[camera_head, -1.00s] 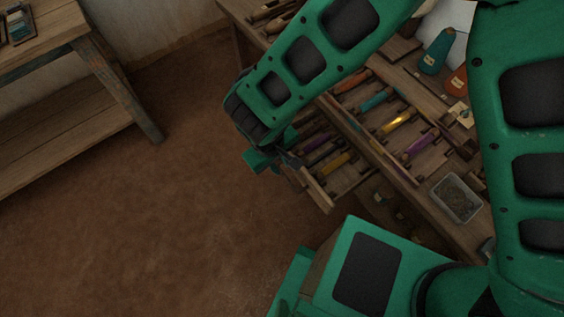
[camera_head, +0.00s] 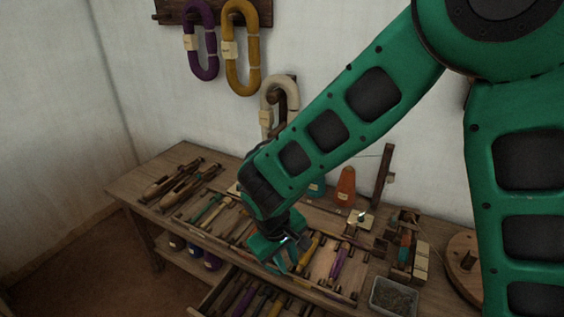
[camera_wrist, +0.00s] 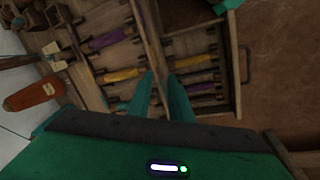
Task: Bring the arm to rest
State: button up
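My gripper (camera_head: 284,266) hangs over the front part of the workbench, pointing down. In the wrist view its two green fingers (camera_wrist: 160,76) are a little apart with nothing seen between them. Below, the workbench (camera_head: 140,180) bears a rack with bobbins, among them a yellow bobbin (camera_head: 308,248) and a purple bobbin (camera_head: 341,260). An open drawer (camera_head: 207,303) with several bobbins sticks out under the bench front. The drawer also shows in the wrist view (camera_wrist: 236,85), right of the fingers. My arm hides part of the bench top.
Wooden shuttles (camera_head: 172,178) lie at the bench's left end. A metal tray (camera_head: 394,297), an orange cone (camera_head: 345,186) and a round wooden disc (camera_head: 462,262) stand to the right. Yarn hanks (camera_head: 240,48) hang on the wall. Floor (camera_head: 70,270) at lower left is clear.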

jog(key=d+r+m+g, duration=0.1)
jog(key=d+r+m, duration=0.3)
jog(key=d, duration=0.8)
jog(key=d+r+m, duration=0.2)
jog(key=d+r, duration=0.5)
jog(key=d, duration=0.5)
jog(key=s+d+r+m+y, duration=0.1)
jog(key=s+d+r+m, duration=0.1)
jog(key=s+d+m, duration=0.2)
jog(key=s+d+r+m+y, duration=0.1)
jog(key=s+d+r+m, duration=0.2)
jog(key=s+d, duration=0.8)
jog(key=shift+s+d+m+g, duration=0.3)
jog(key=shift+s+m, duration=0.1)
jog(key=shift+s, duration=0.75)
